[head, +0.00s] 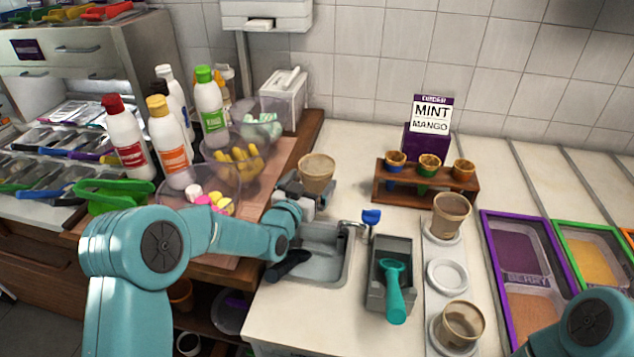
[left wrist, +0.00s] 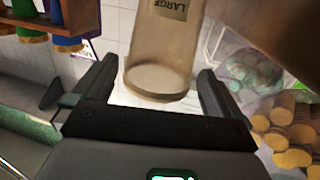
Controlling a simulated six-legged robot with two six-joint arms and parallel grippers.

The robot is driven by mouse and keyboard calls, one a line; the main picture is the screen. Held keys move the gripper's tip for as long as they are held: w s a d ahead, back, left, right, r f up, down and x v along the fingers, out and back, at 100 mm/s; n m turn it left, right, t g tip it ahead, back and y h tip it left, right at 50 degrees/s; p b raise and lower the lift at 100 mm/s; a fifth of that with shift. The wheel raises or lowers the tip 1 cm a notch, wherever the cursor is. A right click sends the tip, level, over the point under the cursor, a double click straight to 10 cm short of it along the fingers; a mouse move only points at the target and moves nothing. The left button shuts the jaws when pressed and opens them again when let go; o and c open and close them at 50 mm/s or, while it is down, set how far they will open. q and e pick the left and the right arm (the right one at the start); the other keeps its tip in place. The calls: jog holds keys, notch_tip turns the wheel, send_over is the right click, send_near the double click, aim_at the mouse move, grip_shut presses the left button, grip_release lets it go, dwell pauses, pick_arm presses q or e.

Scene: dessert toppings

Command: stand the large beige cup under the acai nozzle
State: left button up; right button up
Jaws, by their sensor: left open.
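A beige cup (head: 317,170) stands upright at my left gripper (head: 311,192), near the back-left edge of the white counter. In the left wrist view the cup (left wrist: 160,60) carries a "LARGE" label and sits between the two open fingers (left wrist: 155,72), with a gap on both sides. Its lower part is partly hidden by the gripper in the head view. I cannot make out a labelled acai nozzle; a white wall unit (head: 265,18) hangs at the top. My right gripper is outside the head view; only part of the right arm shows at the lower right.
Two other beige cups (head: 452,213) (head: 461,322) stand on a strip of round white holders (head: 446,276). A sink (head: 322,262) and a grey bin with a teal scoop (head: 394,290) lie in front. Bottles and clear bowls (head: 238,160) crowd the left. Counter behind the cup is clear.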

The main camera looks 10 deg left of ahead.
aim_at(323, 164)
pick_arm(q)
jog(key=x, duration=0.4)
jog(key=shift+w+p, duration=0.35)
jog(key=shift+f, duration=0.1)
jog(key=c, duration=0.6)
jog(key=shift+c, duration=0.7)
jog(key=shift+r, duration=0.2)
